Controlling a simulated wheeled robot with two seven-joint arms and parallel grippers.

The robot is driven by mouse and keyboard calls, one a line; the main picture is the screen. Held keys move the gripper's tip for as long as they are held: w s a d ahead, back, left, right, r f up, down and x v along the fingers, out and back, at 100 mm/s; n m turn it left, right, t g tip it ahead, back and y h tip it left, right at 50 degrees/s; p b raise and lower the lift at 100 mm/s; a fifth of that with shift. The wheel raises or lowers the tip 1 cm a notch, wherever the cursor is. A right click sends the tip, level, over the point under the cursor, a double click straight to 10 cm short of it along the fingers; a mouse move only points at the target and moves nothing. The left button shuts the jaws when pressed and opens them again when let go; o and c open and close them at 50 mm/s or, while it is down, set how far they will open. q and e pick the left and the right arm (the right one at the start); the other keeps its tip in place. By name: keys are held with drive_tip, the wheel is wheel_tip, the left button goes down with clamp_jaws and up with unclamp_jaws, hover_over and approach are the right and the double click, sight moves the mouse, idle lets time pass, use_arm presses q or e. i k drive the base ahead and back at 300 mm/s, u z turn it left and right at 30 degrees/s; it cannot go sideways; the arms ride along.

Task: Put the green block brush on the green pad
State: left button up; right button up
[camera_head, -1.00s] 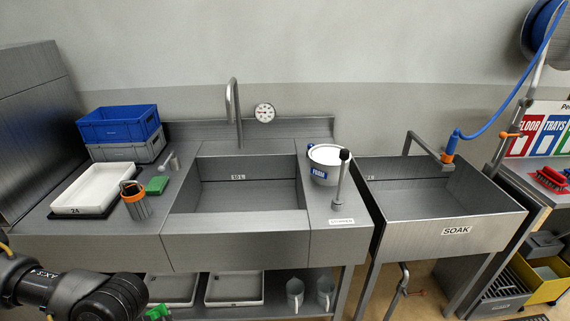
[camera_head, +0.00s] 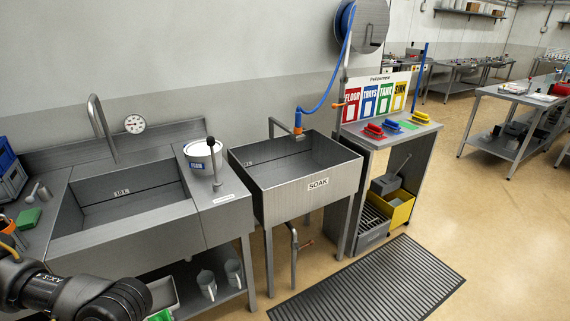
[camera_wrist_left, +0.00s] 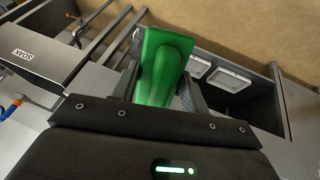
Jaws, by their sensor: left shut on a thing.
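The green block brush (camera_wrist_left: 162,65) fills the middle of the left wrist view. My left gripper (camera_wrist_left: 158,88) is shut on it, with a finger on each side. In the head view only a green corner of the brush (camera_head: 160,315) shows at the bottom edge, below my left arm. The green pad (camera_head: 409,125) lies on the small stand at the right, beside the blue brush (camera_head: 392,127) and under the coloured sign. The pad is far from the held brush. My right gripper is not in view.
The soak sink (camera_head: 296,175) and the steel sink bench (camera_head: 120,220) stand between my left arm and the stand. A red brush (camera_head: 374,131) and a yellow one (camera_head: 420,117) lie near the pad. A ribbed mat (camera_head: 370,283) covers open floor before the stand.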

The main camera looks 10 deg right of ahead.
sight(405, 125)
drive_tip(key=z, duration=0.75)
drive_tip(key=i, duration=0.85)
drive_tip(key=z, duration=1.6)
drive_tip(key=i, duration=3.35)
drive_tip(key=u, duration=0.8)
